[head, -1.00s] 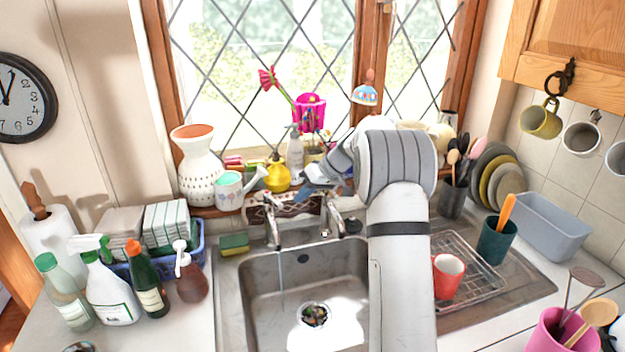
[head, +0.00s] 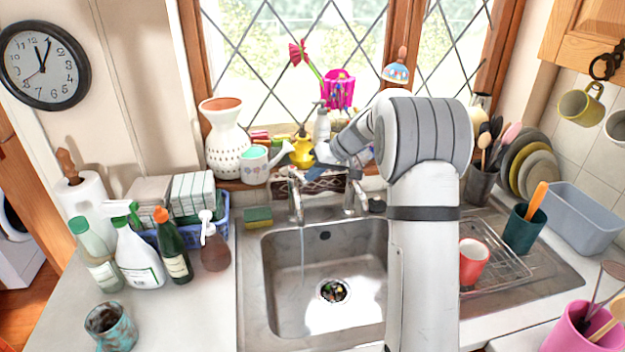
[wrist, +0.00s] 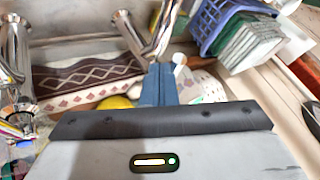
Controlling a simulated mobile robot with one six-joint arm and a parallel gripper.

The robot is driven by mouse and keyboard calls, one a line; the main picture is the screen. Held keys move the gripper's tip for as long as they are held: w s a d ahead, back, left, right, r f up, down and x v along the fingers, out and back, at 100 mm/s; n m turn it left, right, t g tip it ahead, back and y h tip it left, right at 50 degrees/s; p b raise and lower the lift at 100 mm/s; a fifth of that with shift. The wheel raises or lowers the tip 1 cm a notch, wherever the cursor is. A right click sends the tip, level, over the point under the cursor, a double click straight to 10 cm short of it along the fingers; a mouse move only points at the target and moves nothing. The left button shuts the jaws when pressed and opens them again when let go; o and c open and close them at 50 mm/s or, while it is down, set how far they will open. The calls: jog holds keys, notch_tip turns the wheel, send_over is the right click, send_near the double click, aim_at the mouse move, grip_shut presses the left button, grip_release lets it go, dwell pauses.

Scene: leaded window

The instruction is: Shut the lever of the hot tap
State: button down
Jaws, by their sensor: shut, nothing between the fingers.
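Two chrome taps stand at the back of the sink. A thin stream of water falls from the left tap (head: 297,205); the right tap (head: 354,196) shows no stream. No hot mark is readable on either. My gripper (head: 290,174) is shut and empty, its blue fingers just above and behind the top of the left tap in the head view. In the wrist view the blue fingertips (wrist: 158,72) are close to the left tap (wrist: 152,38), beside a small pale round knob (wrist: 179,59). I cannot tell whether they touch, and the lever's position is unclear.
A yellow pot (head: 302,150), a watering can (head: 255,164) and a white vase (head: 226,140) crowd the sill behind the taps. A sponge (head: 257,217) and a blue basket (head: 222,219) lie left of them. The sink basin (head: 285,295) is open in front.

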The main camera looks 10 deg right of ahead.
jog(key=shift+s+a+f+m+t+h+b, duration=0.15)
jog(key=shift+s+a+m+t+b, duration=0.2)
jog(key=shift+b, duration=0.6)
jog(key=shift+s+a+r+m+t+h+b, duration=0.15)
jog(key=shift+a+m+b, duration=0.3)
jog(key=shift+b, duration=0.5)
jog(key=s+d+r+b, duration=0.35)
jog(key=d+r, duration=0.25)
jog(key=d, duration=0.3)
jog(key=s+a+f+g+h, duration=0.1)
jog(key=s+a, duration=0.1)
jog(key=s, duration=0.4)
jog(key=s+a+f+m+h, duration=0.1)
jog(key=s+a, duration=0.2)
jog(key=s, duration=0.2)
jog(key=s+a+f+g+h, duration=0.1)
jog(key=s+a, duration=0.1)
jog(key=s, duration=0.4)
jog(key=s+f+h, duration=0.1)
jog(key=s+f, duration=0.2)
jog(key=s, duration=0.3)
jog(key=s+f+h, duration=0.1)
jog(key=s+f, duration=0.1)
jog(key=s, duration=0.4)
jog(key=s+a+f+m+h, duration=0.1)
jog(key=s+f, duration=0.2)
jog(key=s, duration=0.2)
jog(key=shift+s+f+p, duration=0.35)
jog(key=shift+s+p, duration=0.05)
jog(key=shift+p, duration=0.05)
